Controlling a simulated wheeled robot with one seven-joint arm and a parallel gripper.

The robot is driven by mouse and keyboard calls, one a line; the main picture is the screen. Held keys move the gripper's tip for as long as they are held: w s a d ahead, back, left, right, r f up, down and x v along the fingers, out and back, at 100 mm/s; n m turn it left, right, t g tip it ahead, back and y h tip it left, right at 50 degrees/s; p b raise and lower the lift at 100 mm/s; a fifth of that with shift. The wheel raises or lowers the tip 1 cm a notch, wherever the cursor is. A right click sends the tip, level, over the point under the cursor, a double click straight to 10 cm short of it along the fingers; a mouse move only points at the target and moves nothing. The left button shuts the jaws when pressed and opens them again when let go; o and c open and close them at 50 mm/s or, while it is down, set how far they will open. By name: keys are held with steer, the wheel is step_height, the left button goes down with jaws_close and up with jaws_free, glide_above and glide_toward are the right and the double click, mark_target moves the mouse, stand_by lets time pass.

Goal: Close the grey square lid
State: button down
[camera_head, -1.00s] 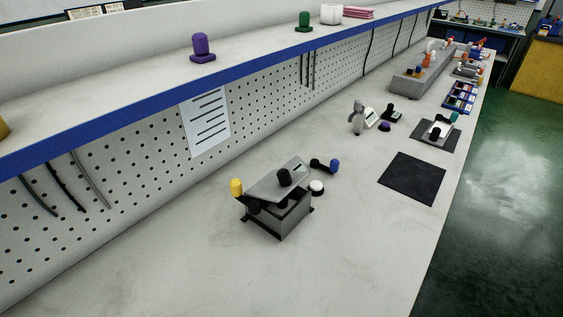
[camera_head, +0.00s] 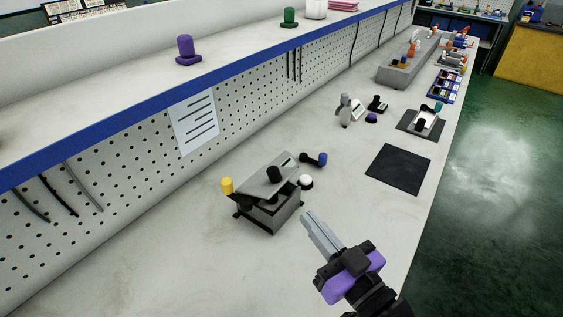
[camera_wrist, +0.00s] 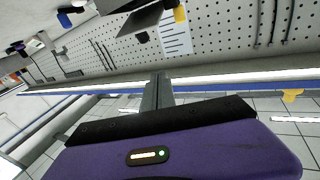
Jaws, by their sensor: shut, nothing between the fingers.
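The grey square lid (camera_head: 262,178) is tilted up over a grey box (camera_head: 272,215) on the bench, with a black knob on its upper face. In the wrist view the lid (camera_wrist: 141,20) shows at the top edge. A yellow knob (camera_head: 227,186) stands at the box's left side. My gripper (camera_head: 314,224) is in front and to the right of the box, apart from it. Its fingers are together and empty. In the wrist view the gripper fingers (camera_wrist: 157,90) point up the picture.
A dark handle with a blue end (camera_head: 315,158) and a white-topped button (camera_head: 305,182) lie close behind and right of the box. A black mat (camera_head: 398,168) lies farther right. A pegboard wall (camera_head: 130,165) under a blue-edged shelf runs behind. The bench in front of the box is clear.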

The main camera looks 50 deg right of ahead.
steer(key=w+d+r+g+y+p, duration=0.1)
steer(key=w+d+r+p, duration=0.1)
steer(key=w+d+r, duration=0.45)
steer(key=w+d+r+g+p, duration=0.1)
steer(key=w+d+r, duration=0.3)
steer(key=d+r, duration=0.55)
steer(key=s+a+f+n+g+y, duration=0.2)
steer(key=a+f+n+g+y, duration=0.3)
steer(key=f, duration=0.4)
steer(key=t+y, duration=0.1)
glide_above(274, 167)
steer(key=s, duration=0.1)
step_height(274, 167, down, 5)
steer(key=shift+r+p, duration=0.1)
steer(key=shift+p, duration=0.25)
steer(key=shift+s+f, duration=0.25)
steer(key=shift+f, duration=0.35)
steer(key=shift+s+f, duration=0.2)
steer(key=shift+f, duration=0.4)
steer(key=shift+s+f, duration=0.2)
steer(key=shift+f, duration=0.55)
